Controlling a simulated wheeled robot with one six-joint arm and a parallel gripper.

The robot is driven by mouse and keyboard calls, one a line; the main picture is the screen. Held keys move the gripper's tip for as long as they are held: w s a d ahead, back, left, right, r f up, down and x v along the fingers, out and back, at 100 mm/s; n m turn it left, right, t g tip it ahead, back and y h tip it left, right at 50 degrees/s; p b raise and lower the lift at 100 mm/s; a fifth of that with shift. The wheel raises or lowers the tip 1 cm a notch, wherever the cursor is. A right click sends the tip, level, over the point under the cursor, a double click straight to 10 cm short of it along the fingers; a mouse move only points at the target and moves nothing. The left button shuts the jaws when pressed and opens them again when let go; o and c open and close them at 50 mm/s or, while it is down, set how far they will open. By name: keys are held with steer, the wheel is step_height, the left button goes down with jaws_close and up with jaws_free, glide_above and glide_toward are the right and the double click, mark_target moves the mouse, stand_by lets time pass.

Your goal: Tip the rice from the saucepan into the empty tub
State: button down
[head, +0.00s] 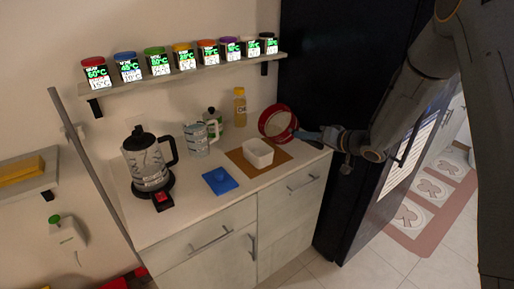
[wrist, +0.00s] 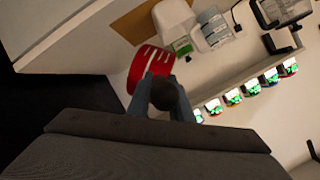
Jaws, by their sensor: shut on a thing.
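The red saucepan (head: 270,128) is in the air above the right end of the counter, tilted with its mouth towards the left and the camera. Its inside looks pale; I cannot tell rice from bare metal. My gripper (head: 322,136) is shut on the saucepan's handle, to the right of the pan. In the wrist view the saucepan (wrist: 140,66) lies just beyond my gripper (wrist: 162,80), with the handle's dark end between the fingers. The white tub (head: 258,154) stands upright on a brown mat, lower and left of the pan. The tub (wrist: 172,20) also shows in the wrist view.
A yellow bottle (head: 239,107) stands behind the tub. A measuring jug (head: 197,138), a glass kettle (head: 148,164) and a blue board (head: 220,181) are to the left. A shelf (head: 190,74) of spice jars hangs above. A tall black cabinet (head: 325,90) stands at right.

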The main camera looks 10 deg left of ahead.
steer(key=shift+s+a+r+n+b, duration=0.25)
steer(key=shift+r+n+b, duration=0.05)
steer(key=shift+r+n, duration=0.15)
steer(key=shift+f+t+b, duration=0.15)
steer(key=shift+t+b, duration=0.15)
steer(key=shift+s+a+f+n+h+b, duration=0.3)
steer(key=shift+n+h+b, duration=0.2)
steer(key=shift+b, duration=0.55)
steer(key=shift+s+a+r+n+t+h+b, duration=0.35)
steer(key=shift+n+b, duration=0.25)
steer(key=shift+b, duration=0.7)
steer(key=shift+s+a+r+n+t+h+b, duration=0.2)
steer(key=shift+s+n+t+b, duration=0.3)
steer(key=shift+b, duration=0.8)
steer(key=shift+s+a+r+n+t+b, duration=0.25)
steer(key=shift+s+a+n+t+b, duration=0.2)
steer(key=shift+s+a+n+b, duration=0.55)
steer(key=shift+s+a+n+t+h+b, duration=0.25)
steer(key=shift+s+n+b, duration=0.2)
steer(key=shift+b, duration=0.9)
steer(key=shift+s+a+n+t+h+b, duration=0.1)
steer(key=shift+s+a+n+t+b, duration=0.3)
steer(key=shift+b, duration=0.95)
